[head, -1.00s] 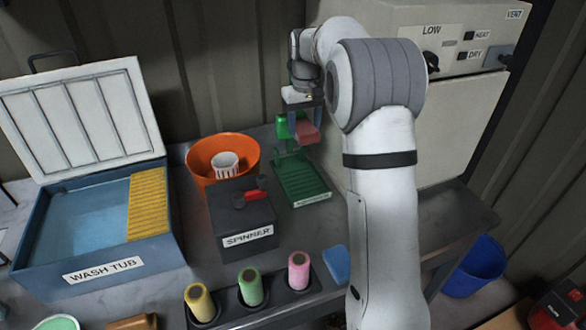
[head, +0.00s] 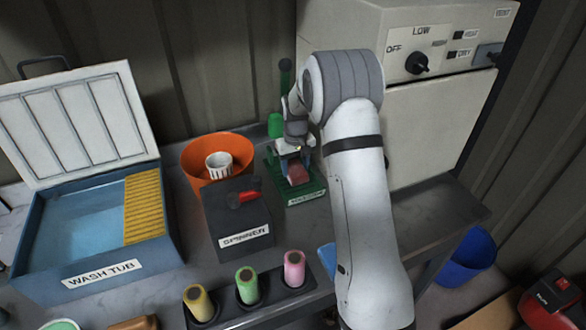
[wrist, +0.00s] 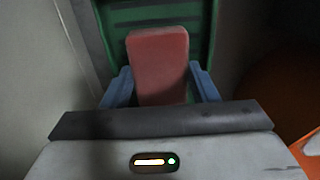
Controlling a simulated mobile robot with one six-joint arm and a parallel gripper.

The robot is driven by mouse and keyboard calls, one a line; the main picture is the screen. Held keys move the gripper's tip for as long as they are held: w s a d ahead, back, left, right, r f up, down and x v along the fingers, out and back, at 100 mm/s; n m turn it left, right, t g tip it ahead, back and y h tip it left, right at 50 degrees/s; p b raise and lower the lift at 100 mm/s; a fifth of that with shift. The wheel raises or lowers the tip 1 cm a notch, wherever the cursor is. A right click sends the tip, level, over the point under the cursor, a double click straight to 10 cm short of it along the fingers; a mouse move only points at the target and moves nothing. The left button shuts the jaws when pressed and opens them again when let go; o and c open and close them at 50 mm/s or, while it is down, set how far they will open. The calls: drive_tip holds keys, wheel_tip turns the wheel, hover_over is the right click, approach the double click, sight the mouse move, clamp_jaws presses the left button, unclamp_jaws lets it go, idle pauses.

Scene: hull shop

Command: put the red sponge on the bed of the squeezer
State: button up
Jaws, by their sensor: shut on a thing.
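The red sponge (head: 298,174) is a small block between the blue fingers of my gripper (head: 295,172). In the wrist view the sponge (wrist: 158,62) stands between the two fingers (wrist: 160,88), and my gripper is shut on it. The squeezer is green, with a ribbed bed (head: 303,198) and a label on its front edge. The sponge is over the bed, low and close to it; I cannot tell whether it touches. The green bed also shows behind the sponge in the wrist view (wrist: 118,38). My arm and gripper hide part of the squeezer.
An orange bucket (head: 190,160) with a white cup in it and the black spinner (head: 222,217) stand left of the squeezer. The wash tub (head: 75,275) is open at far left. A large dryer cabinet (head: 440,120) stands at right. Several coloured rolls sit in a front holder.

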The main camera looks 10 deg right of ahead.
drive_tip(key=shift+f, duration=0.8)
drive_tip(key=shift+f, duration=0.2)
drive_tip(key=o, duration=0.9)
drive_tip(key=shift+o, duration=0.2)
